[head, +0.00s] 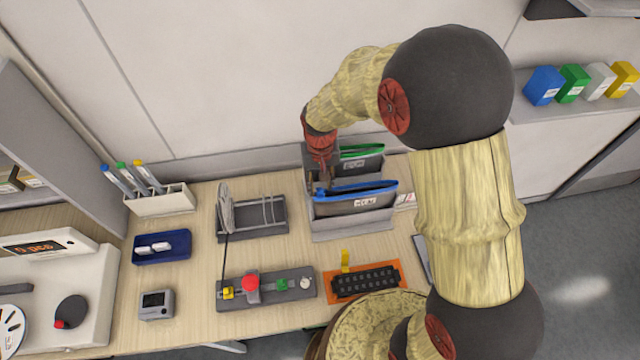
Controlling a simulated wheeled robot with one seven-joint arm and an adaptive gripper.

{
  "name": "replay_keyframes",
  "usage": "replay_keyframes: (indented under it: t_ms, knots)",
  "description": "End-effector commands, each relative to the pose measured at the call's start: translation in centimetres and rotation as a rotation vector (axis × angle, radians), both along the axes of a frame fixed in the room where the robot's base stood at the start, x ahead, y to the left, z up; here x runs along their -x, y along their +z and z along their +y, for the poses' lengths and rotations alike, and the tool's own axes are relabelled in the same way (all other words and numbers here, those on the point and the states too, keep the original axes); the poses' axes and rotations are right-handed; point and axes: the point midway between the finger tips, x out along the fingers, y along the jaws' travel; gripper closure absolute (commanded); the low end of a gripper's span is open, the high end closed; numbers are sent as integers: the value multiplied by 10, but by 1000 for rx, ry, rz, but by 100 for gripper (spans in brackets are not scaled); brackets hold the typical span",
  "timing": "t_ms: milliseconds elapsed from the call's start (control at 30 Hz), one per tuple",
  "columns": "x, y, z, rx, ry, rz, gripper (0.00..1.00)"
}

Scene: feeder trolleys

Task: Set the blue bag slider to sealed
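The blue bag (352,204) is a dark grey pouch with a blue strip along its top and a white label on its front. It stands upright in the front of a grey rack (350,228). My gripper (322,188) points down at the left end of the blue strip, close to it or touching it. The fingers are small and dark against the rack, so I cannot tell whether they are open or shut. The slider itself is not distinguishable; the gripper may hide it.
A similar bag with a green strip (362,152) stands right behind. My arm passes over the right side. A wire rack (262,232) stands to the left. In front are a button panel (266,290) and an orange-edged black block (362,283).

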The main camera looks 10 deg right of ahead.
Motion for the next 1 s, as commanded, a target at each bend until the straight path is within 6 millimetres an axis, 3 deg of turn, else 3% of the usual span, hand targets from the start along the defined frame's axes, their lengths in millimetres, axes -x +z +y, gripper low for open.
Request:
replay_keyframes:
  t_ms: [400, 1000]
  knots:
    - [0, -9, 0, 0, 0, -1, 69]
    - [0, -9, 0, 0, 0, -1, 100]
